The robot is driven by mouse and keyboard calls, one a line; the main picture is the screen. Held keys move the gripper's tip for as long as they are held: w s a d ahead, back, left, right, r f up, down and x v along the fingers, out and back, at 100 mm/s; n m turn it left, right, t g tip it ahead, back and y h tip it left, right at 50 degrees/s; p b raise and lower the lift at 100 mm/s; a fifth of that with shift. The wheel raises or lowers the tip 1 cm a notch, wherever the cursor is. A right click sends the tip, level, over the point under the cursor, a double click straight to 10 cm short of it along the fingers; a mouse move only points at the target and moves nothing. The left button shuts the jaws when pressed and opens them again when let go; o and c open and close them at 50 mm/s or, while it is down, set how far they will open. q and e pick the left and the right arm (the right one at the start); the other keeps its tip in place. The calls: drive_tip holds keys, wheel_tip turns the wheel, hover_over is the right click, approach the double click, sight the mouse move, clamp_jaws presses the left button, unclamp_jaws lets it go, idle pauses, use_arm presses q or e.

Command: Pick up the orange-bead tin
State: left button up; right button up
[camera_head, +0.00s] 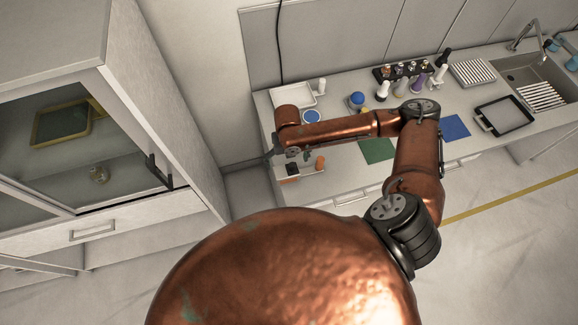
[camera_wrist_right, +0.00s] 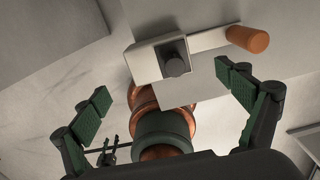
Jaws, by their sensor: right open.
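I cannot make out an orange-bead tin for certain in either view. In the head view a small glass jar (camera_head: 98,173) stands behind the cabinet glass, but its contents are too small to tell. My right gripper (camera_head: 291,155) is at the bench's left end, partly hidden by its own wrist. In the right wrist view its green-padded fingers (camera_wrist_right: 172,100) stand wide apart with nothing between the pads. Beyond them is a pale device with a dark knob (camera_wrist_right: 175,60) and an orange cylindrical handle (camera_wrist_right: 247,39). My left gripper does not show.
A white tray (camera_head: 293,97), a blue round dish (camera_head: 311,117), a green mat (camera_head: 377,150) and a blue mat (camera_head: 454,128) lie on the bench. Several bottles stand behind. A dark-rimmed tray (camera_head: 505,115) is near the sink. The tall cabinet (camera_head: 140,105) stands left.

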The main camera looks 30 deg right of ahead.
sight(287, 170)
drive_tip(key=shift+d+f, duration=0.15)
drive_tip(key=shift+d, duration=0.15)
wheel_tip(287, 170, down, 2)
drive_tip(key=shift+f, duration=0.25)
drive_tip(key=f, duration=0.3)
drive_tip(key=shift+a+f, duration=0.25)
drive_tip(key=shift+a, duration=0.15)
drive_tip(key=shift+f, duration=0.4)
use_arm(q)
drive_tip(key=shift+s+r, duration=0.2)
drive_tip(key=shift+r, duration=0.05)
use_arm(e)
drive_tip(key=shift+f, duration=0.2)
drive_tip(key=shift+c, duration=0.4)
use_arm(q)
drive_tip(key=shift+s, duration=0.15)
use_arm(e)
drive_tip(key=c, duration=1.4)
